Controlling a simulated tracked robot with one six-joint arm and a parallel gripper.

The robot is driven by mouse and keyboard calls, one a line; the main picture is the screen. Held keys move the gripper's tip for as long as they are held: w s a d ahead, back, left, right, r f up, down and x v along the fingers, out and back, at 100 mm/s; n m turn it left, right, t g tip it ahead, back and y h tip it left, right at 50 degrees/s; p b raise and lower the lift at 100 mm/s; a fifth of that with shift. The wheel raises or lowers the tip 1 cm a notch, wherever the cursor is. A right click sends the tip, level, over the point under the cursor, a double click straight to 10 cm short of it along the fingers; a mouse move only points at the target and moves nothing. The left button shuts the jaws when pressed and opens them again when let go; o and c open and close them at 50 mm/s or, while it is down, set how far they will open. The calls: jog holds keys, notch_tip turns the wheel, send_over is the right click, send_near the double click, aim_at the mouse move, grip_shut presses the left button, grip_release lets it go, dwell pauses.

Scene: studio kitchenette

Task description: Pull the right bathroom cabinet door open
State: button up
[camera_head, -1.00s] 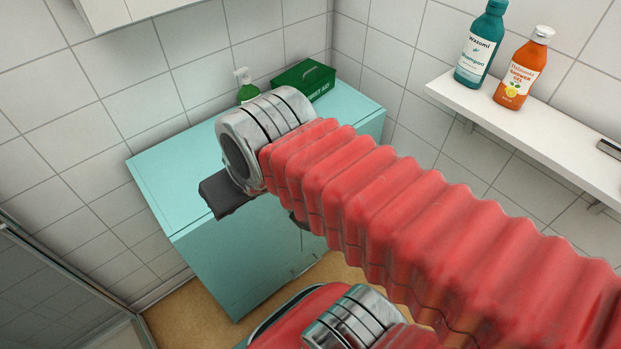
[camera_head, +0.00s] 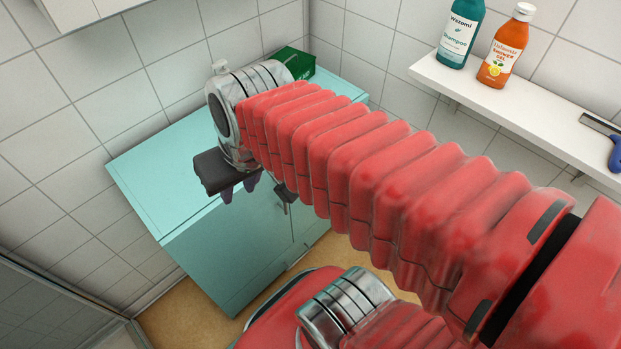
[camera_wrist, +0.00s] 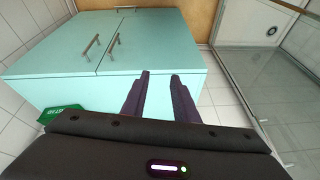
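The teal bathroom cabinet (camera_head: 225,255) stands in the corner, its front partly hidden by my arm in the head view. In the wrist view, seen upside down, the front carries two shut doors. The right door (camera_wrist: 45,55) is on the picture's left with its bar handle (camera_wrist: 90,45); the left door (camera_wrist: 158,40) has its own handle (camera_wrist: 114,40). My gripper (camera_head: 238,192) is near the cabinet's upper front, and its dark fingers also show in the wrist view (camera_wrist: 161,74). They are apart, with nothing between them, to the picture's right of both handles.
A green first-aid box (camera_head: 298,63) stands on the cabinet top. A white wall shelf (camera_head: 520,115) at right holds a teal shampoo bottle (camera_head: 461,35) and an orange shower gel (camera_head: 505,50). A glass panel (camera_wrist: 270,75) is at right in the wrist view; bare floor (camera_head: 180,315) shows beside the cabinet.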

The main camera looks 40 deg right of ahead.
jog(key=w+d+f+m+y, duration=0.2)
jog(key=d+f+m+y, duration=0.8)
jog(key=d+f+m, duration=0.45)
jog(key=s+d+f+m+t+h, duration=0.3)
jog(key=d+f+m+t, duration=0.3)
jog(key=d+f+m, duration=0.1)
jog(key=s+d+f+m+t+h, duration=0.3)
jog(key=d+f+m+t, duration=0.4)
jog(key=d+f+m, duration=0.1)
jog(key=shift+s+f+m, duration=0.25)
jog(key=shift+f+m, duration=0.4)
jog(key=shift+m, duration=0.5)
jog(key=shift+w, duration=0.1)
jog(key=x, duration=1.3)
jog(key=shift+w+d, duration=0.15)
jog(key=shift+w, duration=0.2)
jog(key=shift+r, duration=0.15)
jog(key=shift+c, duration=0.2)
grip_shut()
